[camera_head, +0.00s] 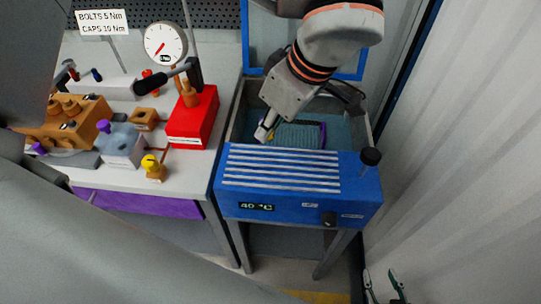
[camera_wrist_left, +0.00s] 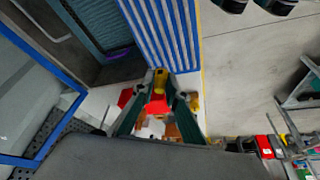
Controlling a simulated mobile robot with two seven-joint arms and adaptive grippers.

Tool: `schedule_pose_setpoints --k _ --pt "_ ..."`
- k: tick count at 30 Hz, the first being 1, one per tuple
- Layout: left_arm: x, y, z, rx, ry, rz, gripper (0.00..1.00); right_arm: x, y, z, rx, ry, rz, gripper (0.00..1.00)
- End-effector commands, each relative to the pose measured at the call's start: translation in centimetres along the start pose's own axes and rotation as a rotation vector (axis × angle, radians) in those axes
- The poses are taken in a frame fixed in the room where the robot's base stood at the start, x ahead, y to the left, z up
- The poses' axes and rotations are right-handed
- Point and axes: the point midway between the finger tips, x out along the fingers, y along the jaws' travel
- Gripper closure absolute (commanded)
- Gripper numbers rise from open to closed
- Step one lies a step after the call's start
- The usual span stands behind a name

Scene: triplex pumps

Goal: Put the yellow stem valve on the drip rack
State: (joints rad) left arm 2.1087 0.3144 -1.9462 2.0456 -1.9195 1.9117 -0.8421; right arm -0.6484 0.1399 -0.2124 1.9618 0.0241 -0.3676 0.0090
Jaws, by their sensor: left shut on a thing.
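The drip rack (camera_head: 281,168) is a blue top with pale slats and looks bare. It also shows in the left wrist view (camera_wrist_left: 162,35). My right gripper (camera_head: 384,286) is low at the bottom right, with its green fingers apart and empty.
A basin with a teal mesh basket (camera_head: 298,135) lies behind the rack. On the left bench are a red block (camera_head: 194,118), a grey block (camera_head: 124,147) and a small yellow-topped part (camera_head: 153,168).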

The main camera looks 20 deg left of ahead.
Motion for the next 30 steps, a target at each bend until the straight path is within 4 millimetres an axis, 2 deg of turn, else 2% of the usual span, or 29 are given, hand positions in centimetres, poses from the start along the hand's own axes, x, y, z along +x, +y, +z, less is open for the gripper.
schedule_pose_setpoints --k 1,6,14,21,30 --pt "1.3 -0.2 0.6 0.004 -0.001 -0.006 1.00 0.1 -0.1 0.2 0.000 -0.002 -0.001 0.60" --pt "3.8 -0.1 1.6 0.003 0.000 -0.002 1.00 0.1 -0.1 0.5 0.001 -0.004 -0.001 0.60" --pt "5.4 -0.1 2.2 0.002 0.000 -0.001 1.00 0.2 -0.1 0.6 0.001 -0.005 -0.001 0.60" --pt "8.4 -0.1 3.5 0.002 0.000 -0.002 1.00 0.3 -0.2 0.8 0.000 -0.006 -0.001 0.60" --pt "8.6 0.0 3.5 0.000 0.000 0.001 1.00 0.2 -0.1 0.5 -0.001 -0.002 0.000 0.60"
